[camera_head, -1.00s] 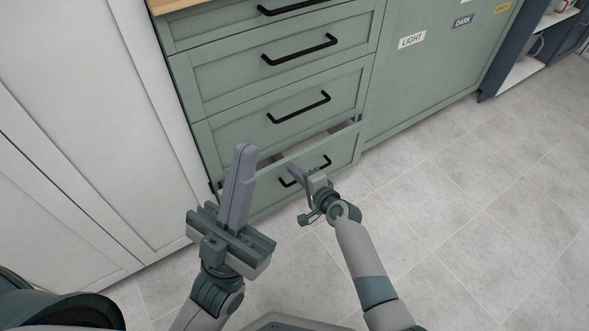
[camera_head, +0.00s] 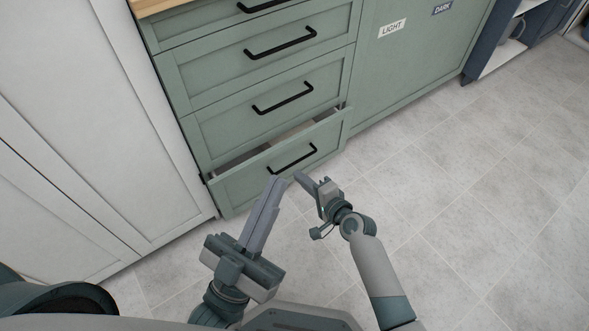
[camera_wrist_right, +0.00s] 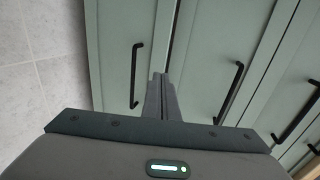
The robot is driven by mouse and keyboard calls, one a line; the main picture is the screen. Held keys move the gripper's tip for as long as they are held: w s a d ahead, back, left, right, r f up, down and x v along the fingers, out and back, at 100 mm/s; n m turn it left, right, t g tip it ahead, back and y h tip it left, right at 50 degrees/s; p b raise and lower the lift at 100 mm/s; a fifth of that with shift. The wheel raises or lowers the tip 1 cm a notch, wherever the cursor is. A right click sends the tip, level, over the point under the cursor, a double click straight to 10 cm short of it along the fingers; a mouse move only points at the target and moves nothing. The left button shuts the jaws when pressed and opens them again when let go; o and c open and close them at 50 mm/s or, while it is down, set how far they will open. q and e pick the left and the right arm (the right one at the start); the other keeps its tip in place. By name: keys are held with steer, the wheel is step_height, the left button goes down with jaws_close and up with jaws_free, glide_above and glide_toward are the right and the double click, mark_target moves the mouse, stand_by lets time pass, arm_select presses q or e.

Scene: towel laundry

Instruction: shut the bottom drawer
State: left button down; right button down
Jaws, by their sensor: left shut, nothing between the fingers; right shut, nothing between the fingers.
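The bottom drawer (camera_head: 245,187) of the green cabinet stands partly open, with a dark gap showing behind its top edge. Its black bar handle (camera_head: 292,158) is on the front panel; the handle also shows in the right wrist view (camera_wrist_right: 135,75). My right gripper (camera_head: 299,176) is shut and empty, just in front of and below the handle, seemingly apart from the panel. In the right wrist view its closed fingers (camera_wrist_right: 160,92) point toward the drawer fronts. My left gripper (camera_head: 274,182) is shut and empty, pointing up toward the drawer from the left, beside the right gripper.
Closed drawers (camera_head: 275,100) with black handles sit above. A green panel labelled LIGHT and DARK (camera_head: 400,70) is to the right, a white cabinet (camera_head: 90,130) to the left. Grey tiled floor (camera_head: 450,200) is clear on the right.

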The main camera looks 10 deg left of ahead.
arm_select(q)
steer(key=shift+s+d+f+g, duration=0.1)
steer(key=shift+d+f+g, duration=0.1)
steer(key=shift+f+g, duration=0.15)
arm_select(e)
steer(key=shift+s+d+r, duration=0.15)
steer(key=shift+s+d, duration=0.25)
